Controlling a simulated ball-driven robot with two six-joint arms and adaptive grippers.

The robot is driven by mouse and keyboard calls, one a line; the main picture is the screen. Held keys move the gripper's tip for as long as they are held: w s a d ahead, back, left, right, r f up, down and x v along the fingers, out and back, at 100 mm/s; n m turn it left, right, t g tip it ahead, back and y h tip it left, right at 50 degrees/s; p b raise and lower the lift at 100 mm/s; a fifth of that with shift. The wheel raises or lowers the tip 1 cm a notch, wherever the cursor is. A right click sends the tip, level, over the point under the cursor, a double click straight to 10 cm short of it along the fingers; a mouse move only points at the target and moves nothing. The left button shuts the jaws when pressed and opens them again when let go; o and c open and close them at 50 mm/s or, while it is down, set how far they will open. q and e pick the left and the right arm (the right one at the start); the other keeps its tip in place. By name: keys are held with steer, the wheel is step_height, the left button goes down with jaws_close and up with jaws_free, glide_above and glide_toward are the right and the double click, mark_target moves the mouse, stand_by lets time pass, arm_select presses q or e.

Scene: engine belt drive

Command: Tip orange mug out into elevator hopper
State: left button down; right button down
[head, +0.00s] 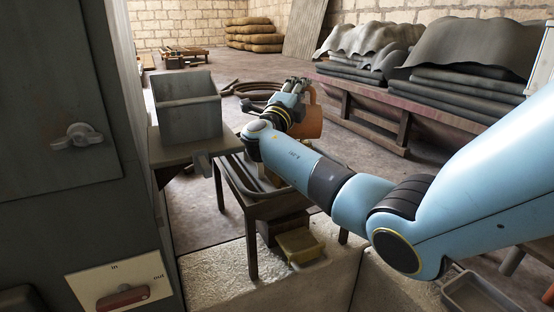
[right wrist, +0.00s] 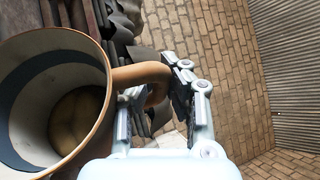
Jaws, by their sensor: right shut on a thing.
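The orange mug (head: 309,118) is held up in the air by my right gripper (head: 291,87), right of the hopper in the head view. In the right wrist view the mug (right wrist: 98,85) shows its open mouth, and the gripper (right wrist: 158,95) is shut on its handle. Some tan contents (right wrist: 75,118) show deep inside the mug. The grey metal box that looks like the elevator hopper (head: 187,112) stands on a ledge at the left, apart from the mug. What is inside it is hidden. My left gripper is not in view.
A small dark table (head: 262,205) stands below my right arm. A grey cabinet (head: 55,110) with a latch and an in/out lever plate (head: 120,283) fills the left side. A wooden bench (head: 395,115) with stacked grey sheets stands at the right back. Sacks (head: 248,34) lie at the far wall.

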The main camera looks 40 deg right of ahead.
steer(key=shift+w+a+f+n, duration=0.25)
steer(key=shift+w+a+n, duration=0.35)
steer(key=shift+n, duration=0.2)
